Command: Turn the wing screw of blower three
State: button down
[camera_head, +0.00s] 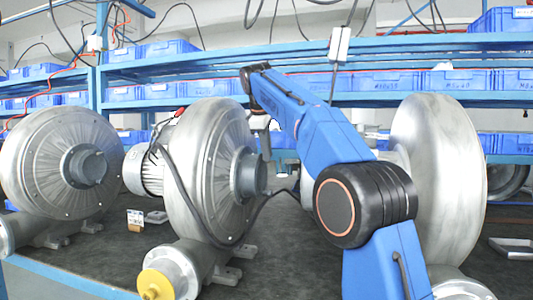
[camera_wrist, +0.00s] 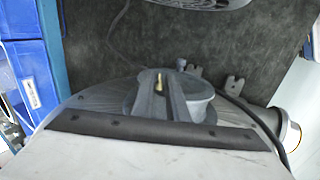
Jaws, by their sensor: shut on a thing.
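In the wrist view, my gripper (camera_wrist: 160,90) is at the grey hub (camera_wrist: 198,105) of a blower with a ribbed face. Its two dark fingers are shut on a small brass-coloured piece, which looks like the wing screw (camera_wrist: 158,82). Only the tip of the piece shows between the fingers; the rest is hidden. In the head view, my arm reaches over to the middle blower (camera_head: 200,150), near its grey hub (camera_head: 249,174). The fingertips and screw cannot be made out there. I see no number on the blowers.
A left blower (camera_head: 60,165) and a right blower (camera_head: 440,170) stand on the dark bench (camera_head: 300,255). A yellow cap (camera_head: 155,285) closes the middle blower's front pipe. A black cable curves beside the middle blower. Shelves with blue bins (camera_head: 165,48) stand behind.

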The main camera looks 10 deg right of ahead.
jog(key=shift+w+d+g+y, duration=0.1)
jog(key=shift+g+y, duration=0.2)
jog(key=shift+g, duration=0.3)
dwell(0.3)
jog(key=c, duration=1.7)
grip_release()
jog(key=shift+c, duration=0.2)
jog(key=shift+r, duration=0.1)
